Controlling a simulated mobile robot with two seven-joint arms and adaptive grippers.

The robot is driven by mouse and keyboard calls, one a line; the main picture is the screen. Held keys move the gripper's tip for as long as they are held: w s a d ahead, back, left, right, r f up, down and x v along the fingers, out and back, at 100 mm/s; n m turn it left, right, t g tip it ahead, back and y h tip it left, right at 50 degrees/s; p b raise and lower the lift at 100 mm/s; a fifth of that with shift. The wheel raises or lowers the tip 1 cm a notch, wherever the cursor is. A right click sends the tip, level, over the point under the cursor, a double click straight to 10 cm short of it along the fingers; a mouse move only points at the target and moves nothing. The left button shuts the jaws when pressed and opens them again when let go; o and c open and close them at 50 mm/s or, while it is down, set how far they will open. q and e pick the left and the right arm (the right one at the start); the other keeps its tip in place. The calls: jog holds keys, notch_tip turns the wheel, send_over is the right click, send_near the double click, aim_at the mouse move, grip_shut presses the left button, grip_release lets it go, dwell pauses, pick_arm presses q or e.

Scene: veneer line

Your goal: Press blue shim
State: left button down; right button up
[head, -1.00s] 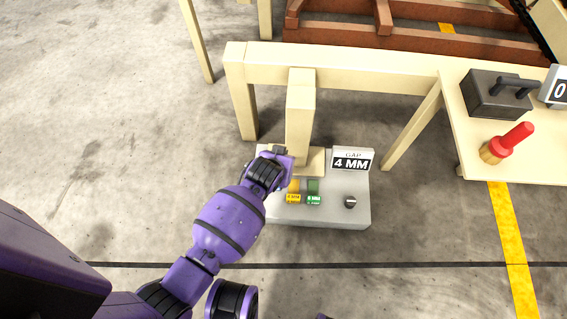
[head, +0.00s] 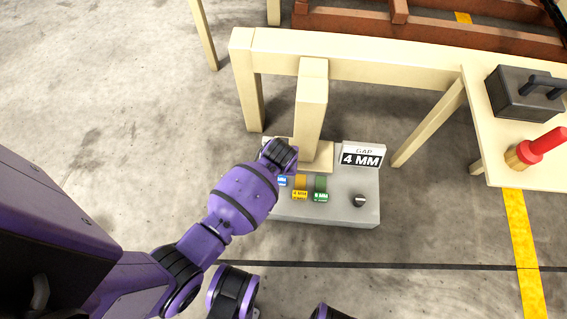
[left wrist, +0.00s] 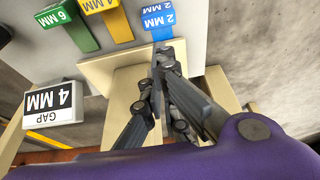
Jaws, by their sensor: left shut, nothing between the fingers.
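The blue shim (head: 281,181), marked 2 MM, lies on the grey slab at the left of the shim row, partly hidden by my left arm in the head view. In the left wrist view the blue shim (left wrist: 159,22) points at the wooden foot block (left wrist: 105,70) under the post. My left gripper (left wrist: 165,52) is shut and empty, its fingertips at the shim's inner end by the block. I cannot tell whether they touch. In the head view my wrist hides the fingertips. My right gripper is not in view.
A yellow 4 MM shim (head: 300,195) and a green 6 MM shim (head: 320,197) lie beside the blue one. A GAP 4 MM sign (head: 362,158) and a dark knob (head: 359,201) stand on the slab (head: 340,215). The wooden post (head: 311,115) rises beside my wrist.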

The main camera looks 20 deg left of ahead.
aim_at(282, 180)
pick_arm(q)
jog(key=b+x, duration=0.4)
jog(key=x, duration=0.4)
jog(key=shift+f+b, duration=0.35)
jog(key=shift+w+a+f, duration=0.1)
jog(key=shift+w+f, duration=0.1)
jog(key=shift+f, duration=0.1)
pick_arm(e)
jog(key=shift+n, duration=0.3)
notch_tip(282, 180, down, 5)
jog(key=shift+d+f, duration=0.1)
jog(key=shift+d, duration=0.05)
pick_arm(q)
jog(key=s+p, duration=0.1)
jog(key=s+d+p, duration=0.1)
jog(key=s+p, duration=0.1)
jog(key=s, duration=0.1)
jog(key=shift+s+d+r, duration=0.1)
jog(key=shift+d+r, duration=0.05)
jog(key=shift+r, duration=0.15)
jog(key=shift+s+d+f+p, duration=0.1)
jog(key=shift+s+f+p, duration=0.2)
jog(key=shift+s, duration=0.2)
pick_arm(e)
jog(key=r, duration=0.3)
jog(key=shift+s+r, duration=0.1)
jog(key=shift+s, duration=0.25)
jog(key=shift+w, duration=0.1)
